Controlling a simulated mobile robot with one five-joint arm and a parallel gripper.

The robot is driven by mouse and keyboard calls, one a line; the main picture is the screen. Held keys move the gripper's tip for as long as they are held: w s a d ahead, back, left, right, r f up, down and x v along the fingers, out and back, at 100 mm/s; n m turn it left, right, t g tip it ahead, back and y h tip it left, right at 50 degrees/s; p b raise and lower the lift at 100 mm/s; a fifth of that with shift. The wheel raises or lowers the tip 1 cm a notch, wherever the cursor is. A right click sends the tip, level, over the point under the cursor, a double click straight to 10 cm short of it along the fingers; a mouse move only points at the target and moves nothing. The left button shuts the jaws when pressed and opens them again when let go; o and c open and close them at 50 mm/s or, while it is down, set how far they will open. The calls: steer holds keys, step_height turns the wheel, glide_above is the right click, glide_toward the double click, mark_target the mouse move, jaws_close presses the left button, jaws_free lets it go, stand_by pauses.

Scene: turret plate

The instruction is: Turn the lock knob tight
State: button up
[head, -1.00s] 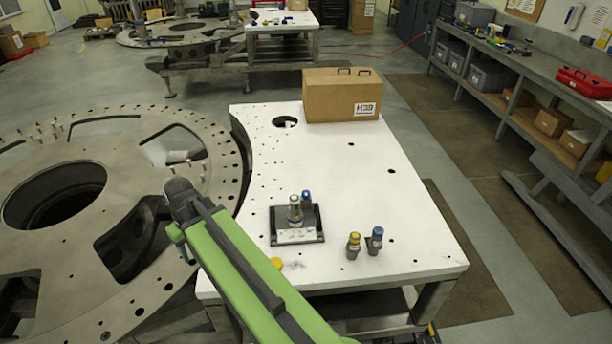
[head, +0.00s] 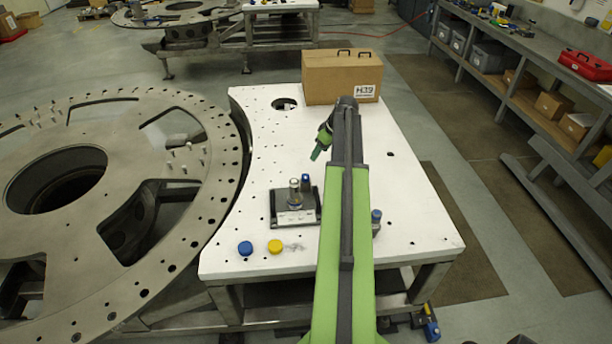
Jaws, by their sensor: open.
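A small black fixture (head: 281,217) with a pale front plate sits on the white table. A silver upright post (head: 294,194) and a blue-topped piece (head: 305,183) stand on it; I cannot tell which part is the lock knob. My gripper (head: 318,151) is a small green tip hanging from the end of my green and dark arm, above the table behind and right of the fixture. It is open, apart from the fixture, and nothing shows in it. My arm covers part of the table right of the fixture.
A blue cap (head: 245,248) and a yellow cap (head: 275,246) lie at the front left of the white table (head: 410,215). A blue-topped post (head: 376,218) stands right of my arm. A cardboard box (head: 318,82) stands at the back. The large metal ring (head: 215,165) borders the table's left.

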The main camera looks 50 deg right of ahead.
mark_target(306, 176)
steer(key=b+x, duration=1.6)
steer(key=x, duration=0.1)
steer(key=shift+f, duration=0.35)
steer(key=shift+r, duration=0.15)
steer(key=shift+c, duration=0.3)
jaws_close()
